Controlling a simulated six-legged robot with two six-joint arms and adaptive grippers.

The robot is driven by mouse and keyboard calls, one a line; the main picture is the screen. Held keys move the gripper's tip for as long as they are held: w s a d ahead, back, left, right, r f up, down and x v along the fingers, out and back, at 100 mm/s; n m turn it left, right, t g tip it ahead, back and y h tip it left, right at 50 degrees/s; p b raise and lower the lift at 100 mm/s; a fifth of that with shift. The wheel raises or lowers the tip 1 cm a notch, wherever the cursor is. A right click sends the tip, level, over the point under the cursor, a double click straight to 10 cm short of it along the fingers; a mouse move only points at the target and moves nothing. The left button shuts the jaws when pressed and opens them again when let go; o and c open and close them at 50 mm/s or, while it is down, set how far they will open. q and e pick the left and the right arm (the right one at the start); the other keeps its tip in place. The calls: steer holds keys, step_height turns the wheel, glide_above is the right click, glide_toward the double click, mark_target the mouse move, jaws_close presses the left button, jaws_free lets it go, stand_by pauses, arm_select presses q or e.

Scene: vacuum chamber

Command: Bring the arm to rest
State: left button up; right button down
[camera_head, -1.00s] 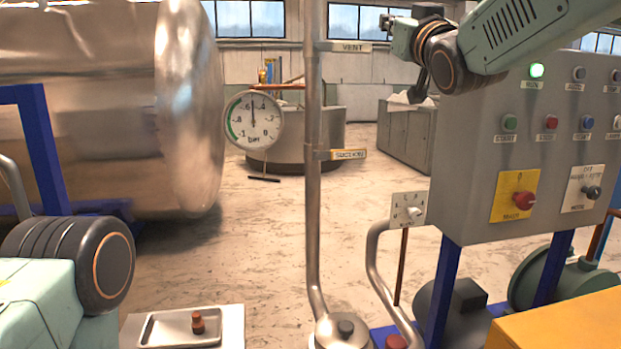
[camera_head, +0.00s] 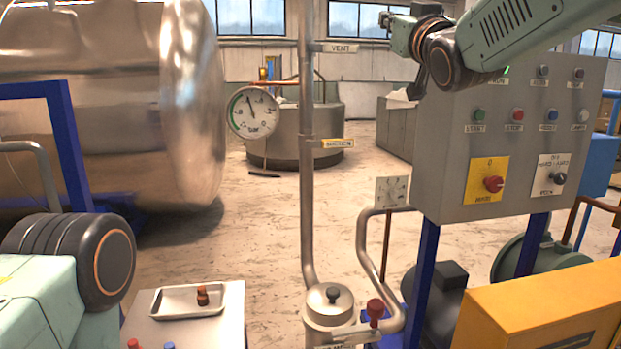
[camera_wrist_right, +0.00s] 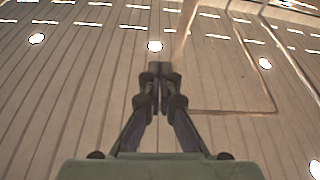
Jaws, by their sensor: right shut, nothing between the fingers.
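My right arm (camera_head: 510,35) comes in from the upper right and is bent, with its wrist in front of the upper left of the grey control panel (camera_head: 500,140). In the right wrist view my right gripper (camera_wrist_right: 160,70) points up at the ceiling, with its fingers together and nothing between them. In the head view its fingers are hard to make out. Part of my left arm (camera_head: 75,260) shows at the left edge; its gripper is not in view.
The panel carries several buttons and a red rotary knob (camera_head: 493,184). A vertical pipe (camera_head: 307,150) and a round gauge (camera_head: 253,112) stand left of it. A small tray (camera_head: 180,301) and a yellow box (camera_head: 530,310) are in front. A large metal tank (camera_head: 120,110) fills the left.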

steer(key=s+d+f+m+g+h+b, duration=0.1)
steer(key=d+f+g+h, duration=0.15)
steer(key=f, duration=1.35)
steer(key=s+d+f+m+g+h+b, duration=0.1)
steer(key=d+f+g+b, duration=0.15)
steer(key=f, duration=1.35)
steer(key=s+d+f+g+b, duration=0.1)
steer(key=s+f+g, duration=0.15)
steer(key=f, duration=0.55)
steer(key=s+f+g+b, duration=0.1)
steer(key=s+f, duration=0.3)
steer(key=f, duration=0.5)
steer(key=s+d+f+g+b, duration=0.15)
steer(key=s+f, duration=0.25)
steer(key=f, duration=0.4)
arm_select(q)
step_height(320, 180, down, 15)
steer(key=b, duration=0.8)
arm_select(e)
steer(key=s+f+m+g, duration=0.1)
steer(key=s+f+g, duration=0.4)
steer(key=s+f, duration=1.1)
steer(key=s+d+f+m+g+h, duration=0.1)
steer(key=s+f+g, duration=0.5)
steer(key=s+f, duration=1)
steer(key=s, duration=0.6)
steer(key=shift+s+d+f, duration=0.2)
steer(key=shift+s+f, duration=0.1)
